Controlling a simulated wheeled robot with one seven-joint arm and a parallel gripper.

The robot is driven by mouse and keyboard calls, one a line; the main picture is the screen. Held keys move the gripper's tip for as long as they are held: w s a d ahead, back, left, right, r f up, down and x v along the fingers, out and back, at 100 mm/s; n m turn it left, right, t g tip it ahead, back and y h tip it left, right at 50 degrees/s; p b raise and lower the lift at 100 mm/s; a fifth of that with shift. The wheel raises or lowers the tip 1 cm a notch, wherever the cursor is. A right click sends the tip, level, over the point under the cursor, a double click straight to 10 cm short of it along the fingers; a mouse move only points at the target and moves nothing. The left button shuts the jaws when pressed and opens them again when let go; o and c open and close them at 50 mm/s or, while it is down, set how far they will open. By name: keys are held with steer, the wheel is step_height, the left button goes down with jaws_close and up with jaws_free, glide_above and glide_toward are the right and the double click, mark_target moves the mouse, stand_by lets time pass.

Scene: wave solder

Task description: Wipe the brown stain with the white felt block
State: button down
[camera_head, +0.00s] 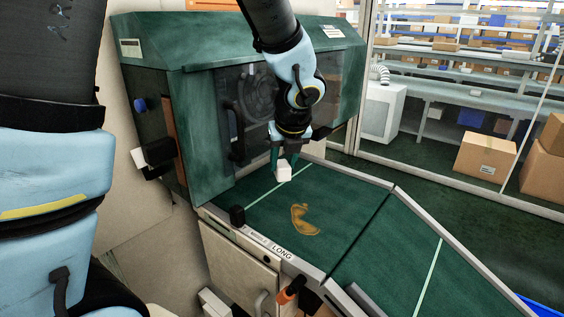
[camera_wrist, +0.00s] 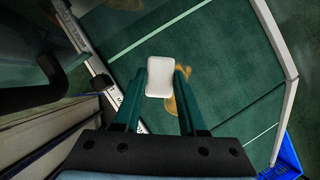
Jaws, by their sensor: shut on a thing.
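The brown stain (camera_head: 303,220) is a curved patch on the green work surface (camera_head: 262,215) in front of the machine. In the wrist view the stain (camera_wrist: 184,88) shows partly, just right of the white block and behind a finger. My gripper (camera_head: 283,163) is shut on the white felt block (camera_head: 283,172), behind the stain in the head view. In the wrist view the white felt block (camera_wrist: 160,77) sits between the two green fingers. I cannot tell whether the block touches the surface.
The green machine (camera_head: 200,110) with a dark window stands behind the surface. A metal rail (camera_head: 300,264) marked "LONG" runs along the near edge, with a black knob (camera_head: 237,216) on it. The surface around the stain is clear.

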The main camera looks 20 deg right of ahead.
mark_target(283, 178)
steer(key=shift+w+f, duration=0.1)
steer(key=shift+w, duration=0.1)
steer(key=shift+f+b, duration=0.2)
steer(key=shift+b, duration=0.1)
step_height(283, 178, down, 4)
steer(key=b, duration=0.4)
steer(key=shift+f+b, duration=0.2)
steer(key=shift+b, duration=0.1)
